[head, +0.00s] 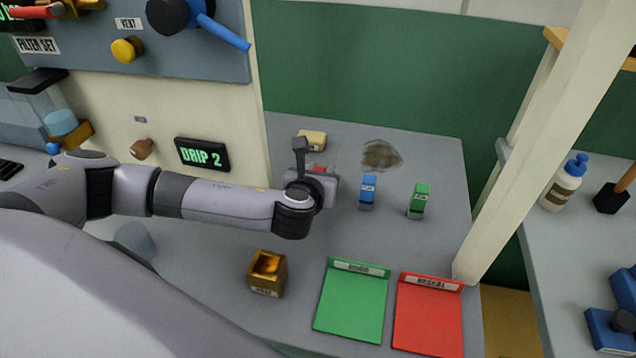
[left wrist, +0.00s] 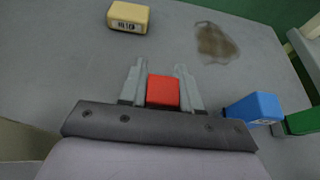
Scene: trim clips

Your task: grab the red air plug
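The red air plug (left wrist: 163,91) is a small red block on the grey bench. In the head view only a bit of the red plug (head: 319,168) shows behind my left gripper (head: 318,178), low over the bench; the wrist hides the rest. I cannot tell whether the plug is lifted. My right gripper is not in view.
A yellow block (head: 312,140) sits behind, a blue block (head: 367,192) and a green block (head: 418,201) to the right. A dark stain (head: 381,155) marks the bench. A brass-coloured box (head: 267,273), a green mat (head: 352,302) and a red mat (head: 428,318) lie in front. A pale post (head: 540,150) stands right.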

